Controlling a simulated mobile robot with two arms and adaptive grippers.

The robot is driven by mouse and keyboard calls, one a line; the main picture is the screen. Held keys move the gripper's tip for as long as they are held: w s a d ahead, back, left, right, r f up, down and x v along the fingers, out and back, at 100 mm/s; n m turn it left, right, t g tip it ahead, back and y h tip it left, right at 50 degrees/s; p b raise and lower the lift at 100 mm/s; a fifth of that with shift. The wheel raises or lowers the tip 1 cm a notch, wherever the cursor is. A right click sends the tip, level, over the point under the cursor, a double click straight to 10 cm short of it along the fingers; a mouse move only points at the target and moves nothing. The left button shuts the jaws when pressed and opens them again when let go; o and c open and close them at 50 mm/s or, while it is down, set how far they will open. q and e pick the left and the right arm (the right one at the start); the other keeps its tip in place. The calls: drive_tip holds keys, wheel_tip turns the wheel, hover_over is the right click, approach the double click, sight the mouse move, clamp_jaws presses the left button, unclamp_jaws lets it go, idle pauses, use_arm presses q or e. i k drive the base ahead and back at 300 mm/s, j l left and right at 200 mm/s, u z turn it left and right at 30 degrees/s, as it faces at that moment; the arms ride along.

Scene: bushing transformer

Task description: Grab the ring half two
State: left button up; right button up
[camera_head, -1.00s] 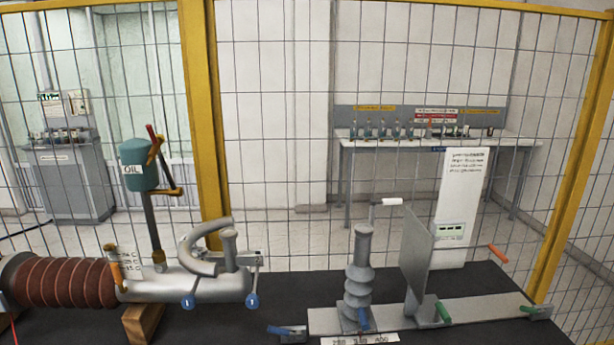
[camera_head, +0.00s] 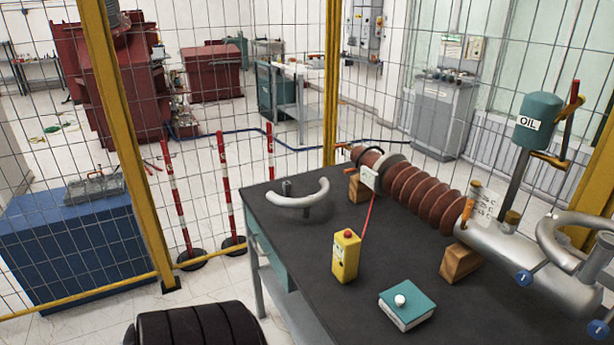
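A grey half ring (camera_head: 298,196) lies near the far left corner of the dark table, around a short dark post. A second grey half ring (camera_head: 573,236) is at the right edge, on the silver end of the bushing (camera_head: 500,240), and is partly cut off by the frame. I cannot tell from any marking which half is number two. Neither of my grippers is in view. A black ribbed part at the bottom left may be part of my arm.
A wire fence (camera_head: 120,140) with yellow posts runs behind.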

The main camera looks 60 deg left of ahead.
sight(310, 201)
drive_tip(key=u, duration=2)
